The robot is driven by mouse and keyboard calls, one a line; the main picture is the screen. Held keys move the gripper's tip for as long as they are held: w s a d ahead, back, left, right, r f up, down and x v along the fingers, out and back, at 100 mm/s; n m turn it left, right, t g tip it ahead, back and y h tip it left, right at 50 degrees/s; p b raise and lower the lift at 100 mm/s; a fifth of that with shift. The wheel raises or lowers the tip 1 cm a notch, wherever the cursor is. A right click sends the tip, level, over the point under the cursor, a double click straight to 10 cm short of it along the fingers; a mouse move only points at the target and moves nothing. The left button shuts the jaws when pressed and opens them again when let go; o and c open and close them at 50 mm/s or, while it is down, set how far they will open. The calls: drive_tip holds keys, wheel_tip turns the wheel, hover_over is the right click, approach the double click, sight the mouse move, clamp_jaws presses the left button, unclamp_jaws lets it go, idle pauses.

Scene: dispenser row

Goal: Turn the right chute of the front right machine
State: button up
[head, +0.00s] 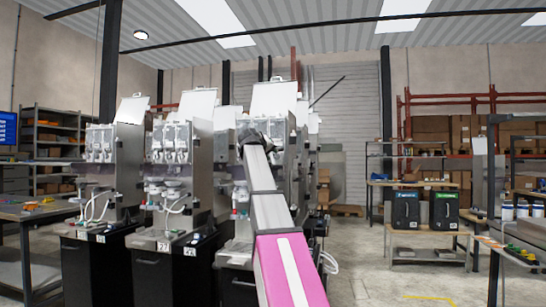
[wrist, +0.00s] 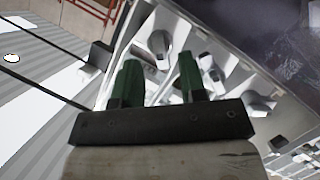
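The front right machine (head: 276,98) is the rightmost of the front row in the head view, with its lid raised. My arm covers most of its front there. The wrist view shows its white face tilted, with several grey, spoon-shaped chutes, one (wrist: 161,44) above the fingers and another (wrist: 258,101) to the right. I cannot tell for certain which is the right chute. My gripper (wrist: 158,76) has two green fingers, apart and pointing at this face. Pale parts of the machine show between them, and nothing is clearly held. In the head view my gripper is a dark shape against the machine.
Two similar machines, one in the middle (head: 178,140) and one at the left (head: 112,143), stand on black cabinets. A low wooden bench (head: 428,237) with dark boxes is at the right. Open concrete floor (head: 360,285) lies right of the machines.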

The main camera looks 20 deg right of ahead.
drive_tip(key=shift+x, duration=1.3)
drive_tip(key=shift+c, duration=0.3)
clamp_jaws()
drive_tip(key=shift+n+h, duration=0.3)
drive_tip(key=shift+n, duration=0.3)
drive_tip(key=shift+o, duration=0.3)
unclamp_jaws()
drive_tip(key=v, duration=1)
drive_tip(key=shift+s+a, duration=0.2)
drive_tip(key=shift+a, duration=0.15)
